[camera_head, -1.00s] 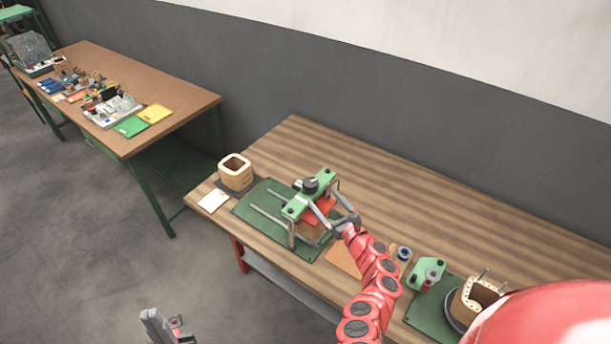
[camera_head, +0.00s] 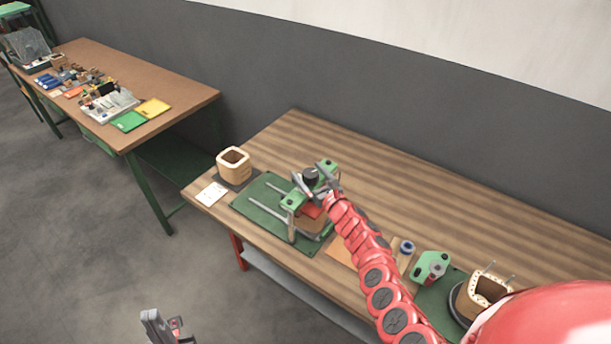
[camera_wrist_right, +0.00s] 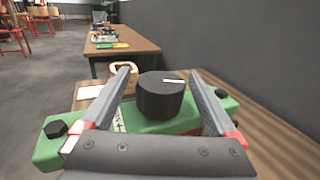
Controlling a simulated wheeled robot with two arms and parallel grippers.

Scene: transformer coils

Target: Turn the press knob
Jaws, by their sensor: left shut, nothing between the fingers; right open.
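The press knob (camera_wrist_right: 161,96) is a black cylinder with a white mark on its top, on the green top bar (camera_wrist_right: 60,150) of the press. In the right wrist view it stands between the two open fingers of my right gripper (camera_wrist_right: 168,90), with gaps on both sides. In the head view the knob (camera_head: 310,176) is beside my right gripper (camera_head: 312,182), which comes in from the right over the press. An orange-red plate (camera_head: 311,211) shows under the press's bar. My left gripper (camera_head: 160,328) is shut and empty, low at the bottom left, away from the bench.
The press sits on a green base (camera_head: 262,196) on the wooden bench (camera_head: 420,190). A square wooden coil frame (camera_head: 233,163) and a white card (camera_head: 211,194) are left of it. A green part (camera_head: 432,266) and another coil (camera_head: 484,289) stand at right. The bench's back is clear.

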